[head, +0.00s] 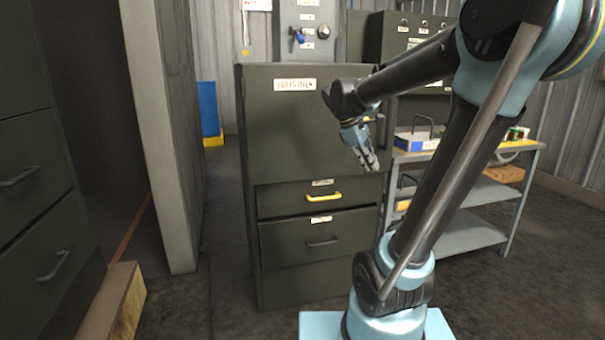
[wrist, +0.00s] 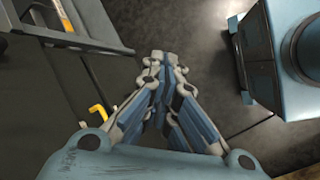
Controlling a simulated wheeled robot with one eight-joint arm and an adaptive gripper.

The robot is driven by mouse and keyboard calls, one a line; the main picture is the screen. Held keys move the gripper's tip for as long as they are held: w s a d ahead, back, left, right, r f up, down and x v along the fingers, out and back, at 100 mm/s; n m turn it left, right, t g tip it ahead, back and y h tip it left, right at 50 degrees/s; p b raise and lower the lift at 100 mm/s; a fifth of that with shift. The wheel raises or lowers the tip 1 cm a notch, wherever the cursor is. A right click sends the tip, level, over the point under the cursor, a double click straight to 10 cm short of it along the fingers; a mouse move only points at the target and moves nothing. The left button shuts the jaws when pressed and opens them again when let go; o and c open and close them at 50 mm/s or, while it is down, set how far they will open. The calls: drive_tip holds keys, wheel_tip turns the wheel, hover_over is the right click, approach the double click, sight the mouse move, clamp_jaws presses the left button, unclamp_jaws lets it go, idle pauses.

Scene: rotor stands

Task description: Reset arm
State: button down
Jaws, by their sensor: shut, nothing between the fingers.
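My gripper (head: 368,160) hangs from my arm in front of the dark green drawer cabinet (head: 285,125), fingers pointing down. In the wrist view my gripper (wrist: 165,62) has its fingertips together and nothing between them. The cabinet has a yellow-handled drawer (head: 290,198) and a dark-handled drawer (head: 318,238) below it, and both look shut. A yellow handle also shows in the wrist view (wrist: 97,118), left of the fingers and apart from them.
A grey shelf cart (head: 470,235) with several items stands at the right. A dark drawer cabinet (head: 30,180) stands at the left. A pale panel (head: 165,140) stands between the cabinets. Dark floor (head: 540,275) is clear at the lower right.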

drive_tip(key=s+a+f+m+y, duration=0.2)
drive_tip(key=s+f+m+y, duration=0.3)
drive_tip(key=s+f+m, duration=0.6)
drive_tip(key=s+f, duration=0.7)
drive_tip(key=s, duration=0.1)
drive_tip(key=shift+s+m+t, duration=0.35)
drive_tip(key=shift+m+t, duration=0.05)
drive_tip(key=shift+a, duration=0.1)
drive_tip(key=shift+w+f, duration=0.25)
drive_tip(key=shift+w, duration=0.15)
